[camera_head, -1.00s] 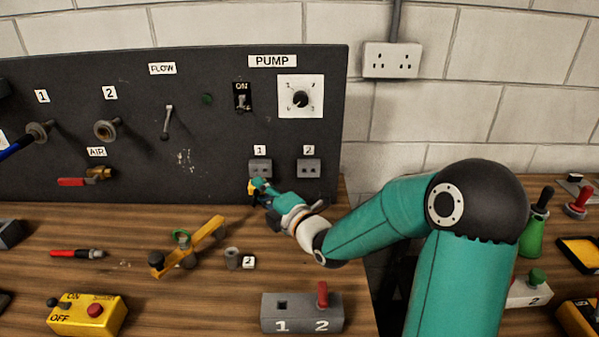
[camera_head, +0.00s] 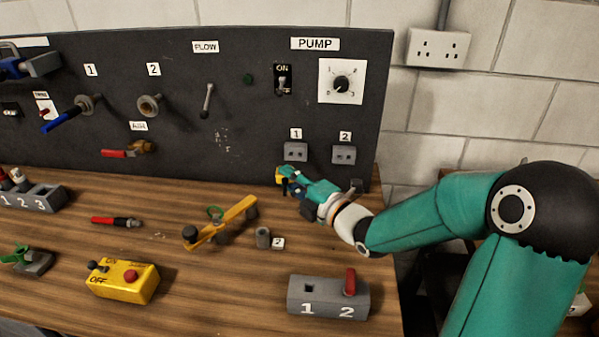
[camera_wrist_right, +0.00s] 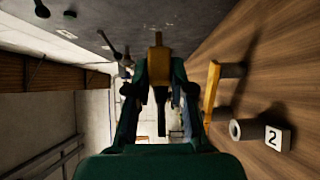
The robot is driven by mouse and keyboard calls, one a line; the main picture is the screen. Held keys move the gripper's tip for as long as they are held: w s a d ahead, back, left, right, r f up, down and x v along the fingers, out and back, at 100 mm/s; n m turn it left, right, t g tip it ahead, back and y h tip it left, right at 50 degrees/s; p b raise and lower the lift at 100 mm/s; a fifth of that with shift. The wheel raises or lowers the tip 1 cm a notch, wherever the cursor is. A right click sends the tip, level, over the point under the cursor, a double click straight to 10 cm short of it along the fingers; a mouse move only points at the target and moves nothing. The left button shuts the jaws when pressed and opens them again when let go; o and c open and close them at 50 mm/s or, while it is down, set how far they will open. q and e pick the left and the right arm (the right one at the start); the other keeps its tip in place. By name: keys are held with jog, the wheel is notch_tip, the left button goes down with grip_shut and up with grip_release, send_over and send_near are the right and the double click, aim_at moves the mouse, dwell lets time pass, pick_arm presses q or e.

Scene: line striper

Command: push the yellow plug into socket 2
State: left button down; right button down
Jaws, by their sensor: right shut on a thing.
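The yellow plug (camera_head: 280,174) is in my right gripper (camera_head: 288,180), just below and left of socket 1 (camera_head: 296,152) on the dark panel. In the right wrist view the plug (camera_wrist_right: 159,62) shows between the fingers of the right gripper (camera_wrist_right: 159,85), with a dark part extending from it. Socket 2 (camera_head: 344,155) is on the panel, right of socket 1 and under its label 2. The plug is apart from socket 2. My left gripper is not in view.
A grey two-slot box (camera_head: 328,297) with a red lever stands at the front. A yellow-orange bar handle (camera_head: 222,222), a small grey cylinder (camera_head: 263,238) and a yellow button box (camera_head: 123,281) lie on the wooden bench. The panel (camera_head: 230,110) stands behind.

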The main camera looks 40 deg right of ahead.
jog(key=s+d+f+m+h, duration=0.1)
jog(key=s+d+m+h, duration=0.1)
jog(key=s+d, duration=0.7)
jog(key=shift+w+d+p, duration=1.1)
jog(key=shift+w+d, duration=0.1)
jog(key=shift+d, duration=0.3)
jog(key=shift+b, duration=1.1)
dwell(0.3)
jog(key=shift+w+d+b, duration=0.7)
jog(key=shift+w+d, duration=0.2)
jog(key=shift+d, duration=0.25)
dwell(1.8)
jog(key=c, duration=0.9)
grip_release()
jog(key=shift+c, duration=0.2)
jog(key=o, duration=0.3)
